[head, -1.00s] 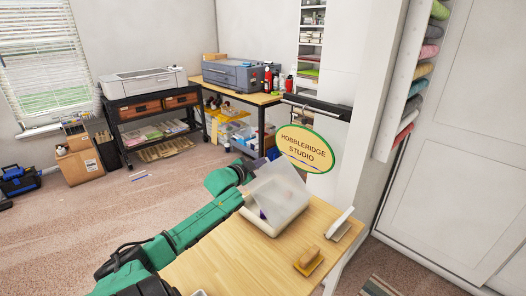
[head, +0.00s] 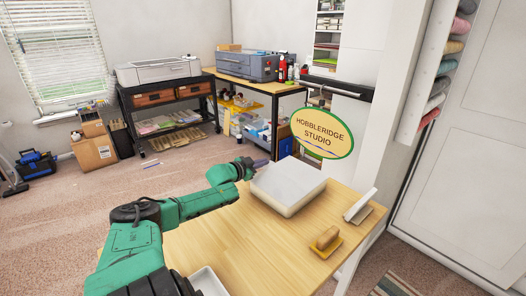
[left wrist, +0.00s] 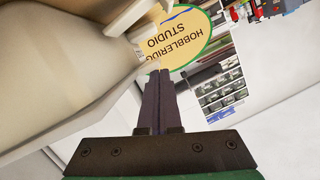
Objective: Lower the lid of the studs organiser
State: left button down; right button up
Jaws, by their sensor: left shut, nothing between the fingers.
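The studs organiser (head: 288,196) is a pale box near the far edge of the wooden table. Its translucent lid (head: 289,178) lies flat over the top, and I see no gap in the head view. I cannot tell whether the fingers touch the box. My right gripper is not in view.
On the wooden table (head: 232,240), a wooden-handled block (head: 326,240) and a white-bladed tool (head: 359,207) lie right of the organiser. A white tray (head: 208,281) is at the near edge. An oval sign (head: 322,133) stands behind the table.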

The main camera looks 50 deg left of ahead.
pick_arm(q)
jog(key=shift+s+d+r+p, duration=0.25)
jog(key=shift+s+p, duration=0.4)
jog(key=shift+p, duration=0.4)
jog(key=p+v, duration=0.5)
jog(key=v, duration=0.8)
jog(key=shift+s, duration=0.1)
